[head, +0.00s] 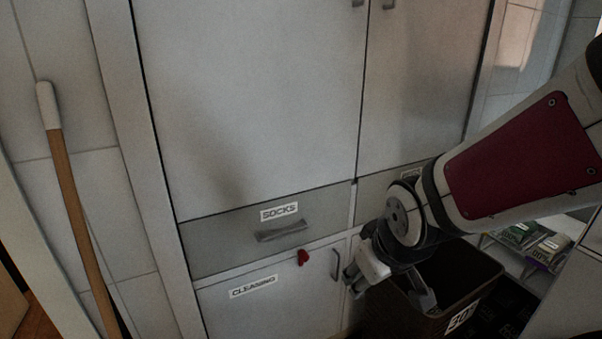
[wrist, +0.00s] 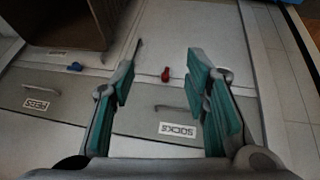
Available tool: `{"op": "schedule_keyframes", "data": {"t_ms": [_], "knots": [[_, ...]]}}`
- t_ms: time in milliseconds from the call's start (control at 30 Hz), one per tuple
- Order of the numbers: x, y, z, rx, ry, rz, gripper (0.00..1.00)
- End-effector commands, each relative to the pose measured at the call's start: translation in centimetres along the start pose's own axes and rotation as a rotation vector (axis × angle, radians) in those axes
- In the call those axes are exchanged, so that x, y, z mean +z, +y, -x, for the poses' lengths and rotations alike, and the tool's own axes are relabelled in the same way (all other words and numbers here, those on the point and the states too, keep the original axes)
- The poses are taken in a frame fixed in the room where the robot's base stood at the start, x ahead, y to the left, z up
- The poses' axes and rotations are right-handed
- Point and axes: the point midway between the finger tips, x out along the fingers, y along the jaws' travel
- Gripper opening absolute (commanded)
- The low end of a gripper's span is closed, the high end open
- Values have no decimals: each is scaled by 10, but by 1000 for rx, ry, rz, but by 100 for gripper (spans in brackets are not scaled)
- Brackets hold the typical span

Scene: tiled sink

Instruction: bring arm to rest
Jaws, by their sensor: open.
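My gripper (head: 388,286) is low at the right in the head view, in front of the cabinet and by the dark bin. In the wrist view my gripper (wrist: 163,62) shows two teal-padded fingers spread apart. Nothing is between them. My arm comes in from the right edge of the head view, bent downward to the gripper.
A dark bin (head: 465,285) stands just by my gripper. The cabinet has a drawer labelled SOCKS (head: 230,240) and a door labelled CLEANING (head: 225,310) with a small red piece (head: 303,257). A wooden-handled pole (head: 70,190) leans at left. Packets (head: 545,247) lie at right.

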Motion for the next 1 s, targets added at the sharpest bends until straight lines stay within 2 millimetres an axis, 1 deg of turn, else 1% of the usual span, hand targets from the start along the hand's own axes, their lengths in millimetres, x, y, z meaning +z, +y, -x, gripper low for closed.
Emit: {"op": "schedule_keyframes", "data": {"t_ms": [33,67,167,200,300,400,600,767,800,1000], "knots": [[7,3,12,9,-17,-20,42],[13,4,20,12,-36,-37,42],[41,7,52,19,-111,-108,42],[54,6,65,19,-143,-139,42],[86,3,97,12,-219,-214,42],[113,-4,122,-1,-282,-275,42],[156,-19,160,-34,-377,-366,42],[187,-32,186,-64,-440,-422,42],[182,-30,193,-62,-438,-421,42],[165,-23,216,-54,-401,-419,42]]}}
